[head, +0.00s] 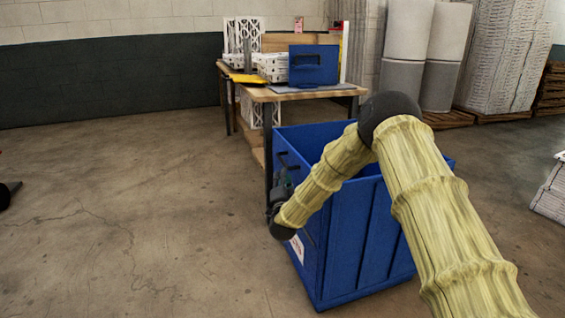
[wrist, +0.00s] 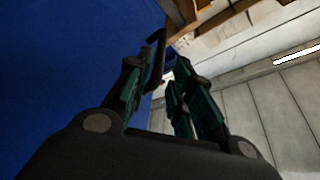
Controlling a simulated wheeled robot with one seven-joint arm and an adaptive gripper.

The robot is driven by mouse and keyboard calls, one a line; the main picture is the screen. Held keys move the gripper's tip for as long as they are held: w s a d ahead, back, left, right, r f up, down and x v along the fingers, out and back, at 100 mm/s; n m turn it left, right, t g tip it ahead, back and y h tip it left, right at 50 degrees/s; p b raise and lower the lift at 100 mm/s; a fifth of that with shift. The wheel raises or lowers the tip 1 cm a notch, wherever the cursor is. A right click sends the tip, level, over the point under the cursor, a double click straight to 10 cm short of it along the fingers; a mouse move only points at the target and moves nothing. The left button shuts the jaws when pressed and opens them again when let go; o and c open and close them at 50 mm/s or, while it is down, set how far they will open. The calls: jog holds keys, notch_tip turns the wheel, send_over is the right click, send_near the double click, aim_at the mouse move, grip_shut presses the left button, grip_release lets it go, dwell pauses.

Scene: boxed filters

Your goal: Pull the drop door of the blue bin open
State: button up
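The blue bin (head: 350,235) stands on the floor, open at the top, in the middle of the head view. Its left face, with a white label (head: 297,248) and a dark bar handle (head: 285,159) near the upper edge, is partly hidden by my arm. My gripper (head: 283,190) is beside this face. In the wrist view my gripper (wrist: 163,75) has its green-padded fingers spread apart. The blue panel (wrist: 60,70) fills the left side there. A dark handle bar (wrist: 155,48) shows close to the left finger; I cannot tell whether they touch.
A wooden workbench (head: 262,94) stands behind the bin, carrying white filters (head: 270,66) and a blue box (head: 313,64). Wrapped rolls and pallets stand at the back right.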

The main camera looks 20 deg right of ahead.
aim_at(282, 159)
jog(key=b+x, duration=0.3)
jog(key=x, duration=0.6)
jog(key=shift+w+f, duration=0.1)
jog(key=shift+w+d+r, duration=0.15)
jog(key=shift+w+r, duration=0.1)
jog(key=shift+w, duration=0.45)
grip_shut()
